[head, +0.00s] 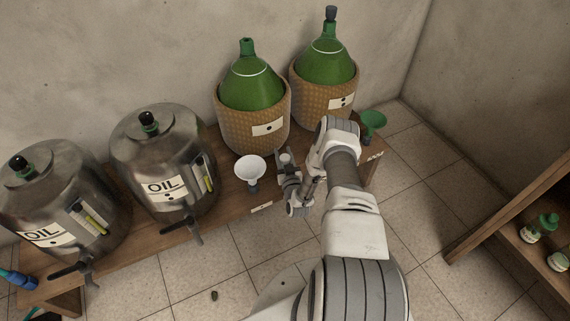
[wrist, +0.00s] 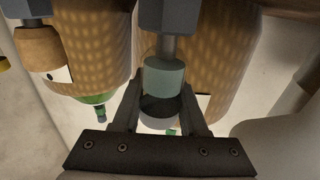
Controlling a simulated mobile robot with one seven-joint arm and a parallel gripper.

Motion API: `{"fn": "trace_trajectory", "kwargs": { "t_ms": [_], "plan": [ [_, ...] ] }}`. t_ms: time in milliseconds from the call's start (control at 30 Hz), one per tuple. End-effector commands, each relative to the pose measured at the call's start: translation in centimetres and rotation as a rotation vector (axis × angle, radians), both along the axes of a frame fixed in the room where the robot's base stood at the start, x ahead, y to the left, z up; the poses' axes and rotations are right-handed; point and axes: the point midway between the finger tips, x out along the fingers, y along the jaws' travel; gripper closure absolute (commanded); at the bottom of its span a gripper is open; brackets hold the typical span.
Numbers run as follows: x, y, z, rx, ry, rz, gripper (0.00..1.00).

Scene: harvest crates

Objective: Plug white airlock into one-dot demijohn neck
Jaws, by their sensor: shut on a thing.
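The one-dot demijohn (head: 268,112) stands on the bench in a wicker sleeve, its label showing one dot. Its green neck (head: 246,47) has no airlock in it. My gripper (head: 288,176) is shut on a pale, upright piece (head: 286,158), which I take as the white airlock, in front of and below that neck. In the wrist view my gripper (wrist: 162,94) has its fingers on both sides of this piece, with a grey-green cylinder (wrist: 164,76) between them. The fingers hide part of it. I cannot tell whether it still touches a support.
A second wicker demijohn (head: 322,90) with a dark-topped neck stands to the right. A white funnel-shaped piece (head: 250,168) is left of my gripper; a green one (head: 372,122) is right. Two steel oil drums (head: 165,150) (head: 50,190) fill the bench's left. A wooden shelf (head: 520,200) is far right.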

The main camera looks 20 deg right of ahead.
Motion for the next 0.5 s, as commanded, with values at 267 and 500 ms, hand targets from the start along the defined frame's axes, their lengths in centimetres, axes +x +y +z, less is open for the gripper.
{"fn": "trace_trajectory", "kwargs": {
  "t_ms": [267,500],
  "plan": [
    [0.0,0.0,0.5,0.0,-0.001,0.0,1.0],
    [0.1,0.0,4.4,-0.001,-0.001,0.001,1.0]
  ]
}}
